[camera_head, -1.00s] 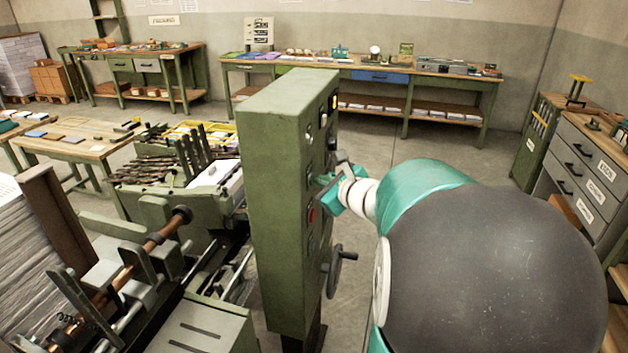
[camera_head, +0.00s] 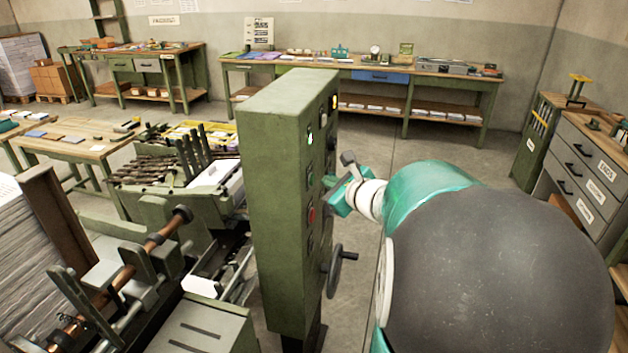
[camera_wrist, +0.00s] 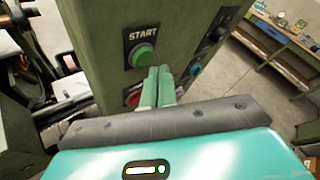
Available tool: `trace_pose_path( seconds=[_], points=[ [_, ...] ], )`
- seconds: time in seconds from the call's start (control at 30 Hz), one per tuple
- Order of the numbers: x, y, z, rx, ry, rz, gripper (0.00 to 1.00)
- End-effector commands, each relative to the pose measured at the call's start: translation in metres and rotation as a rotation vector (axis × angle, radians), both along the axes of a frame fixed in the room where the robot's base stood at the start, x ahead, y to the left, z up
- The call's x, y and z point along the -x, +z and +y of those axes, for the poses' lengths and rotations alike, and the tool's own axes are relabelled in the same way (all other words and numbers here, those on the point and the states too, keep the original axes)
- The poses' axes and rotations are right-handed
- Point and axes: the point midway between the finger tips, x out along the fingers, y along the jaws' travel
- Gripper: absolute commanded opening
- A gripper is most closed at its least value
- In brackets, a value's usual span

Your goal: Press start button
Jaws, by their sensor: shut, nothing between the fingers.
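The start button is a round green button (camera_wrist: 141,55) under a plate marked START, on the side of a tall green control cabinet (camera_head: 275,190). In the wrist view my gripper (camera_wrist: 160,72) shows two pale green fingers held together with nothing between them. Its tips appear just right of and below the start button; I cannot tell whether they touch the panel. In the head view my gripper (camera_head: 328,183) is beside the cabinet's button face, and the start button shows small there (camera_head: 309,176).
A red button (camera_wrist: 132,99) sits below the start button, partly hidden by the fingers. A handwheel (camera_head: 338,267) juts out lower down. Gathering machinery (camera_head: 180,180) stands left of the cabinet.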

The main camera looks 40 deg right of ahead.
Motion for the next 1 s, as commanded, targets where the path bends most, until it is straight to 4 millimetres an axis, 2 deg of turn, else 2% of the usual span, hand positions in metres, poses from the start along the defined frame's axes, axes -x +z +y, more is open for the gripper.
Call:
trace_pose_path(
  seconds=[0.27, 0.8, 1.0],
  points=[
    [0.002, 0.0, -0.002, 0.0, -0.001, 0.0, 0.0],
    [0.038, 0.0, -0.03, 0.001, -0.002, -0.001, 0.0],
    [0.04, 0.0, -0.031, 0.001, 0.0, 0.001, 0.0]
  ],
)
